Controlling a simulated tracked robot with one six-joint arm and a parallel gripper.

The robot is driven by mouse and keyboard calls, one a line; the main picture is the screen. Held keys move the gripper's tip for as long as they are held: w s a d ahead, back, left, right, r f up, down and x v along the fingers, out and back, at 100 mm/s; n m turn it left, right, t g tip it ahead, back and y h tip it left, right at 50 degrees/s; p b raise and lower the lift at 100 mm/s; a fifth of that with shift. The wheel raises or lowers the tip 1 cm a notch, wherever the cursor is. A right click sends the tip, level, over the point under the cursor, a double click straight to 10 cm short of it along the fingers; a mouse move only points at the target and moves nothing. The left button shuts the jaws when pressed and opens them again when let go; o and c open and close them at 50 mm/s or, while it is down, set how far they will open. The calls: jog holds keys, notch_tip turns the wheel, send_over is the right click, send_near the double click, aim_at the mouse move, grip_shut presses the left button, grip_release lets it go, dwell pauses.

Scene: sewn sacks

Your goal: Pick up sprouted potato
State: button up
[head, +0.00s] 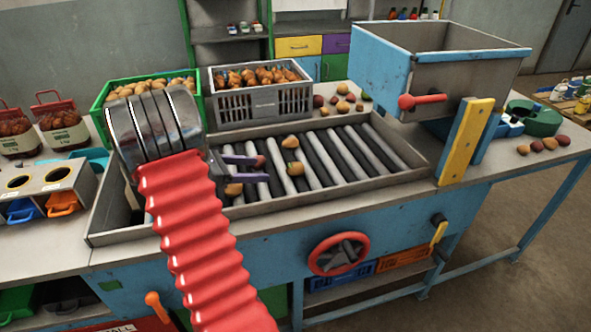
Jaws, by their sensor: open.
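Several potatoes lie on the roller bed (342,160). A tan potato with a small greenish patch (294,169), possibly the sprouted one, lies on the rollers right of my gripper (266,169). Any sprouts are too small to make out. Another tan potato (290,142) lies just behind it. A reddish potato (260,161) is beside the far finger's tip; I cannot tell whether they touch. A small yellow potato (233,189) lies in front of the near finger. My gripper has purple fingers spread apart, pointing right, with nothing visible held between them.
A raised metal rim surrounds the rollers. A green crate of potatoes (102,93) and a grey crate (260,106) of brownish produce stand behind. A blue-edged hopper (440,62) with a yellow post (466,140) stands at right. The right rollers are clear.

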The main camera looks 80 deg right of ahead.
aim_at(288, 170)
jog(key=x, duration=0.8)
jog(key=shift+f, duration=0.1)
jog(key=shift+x, duration=2.5)
jog(key=shift+s, duration=0.1)
jog(key=c, duration=1.2)
notch_tip(288, 170, up, 10)
jog(key=shift+r, duration=0.1)
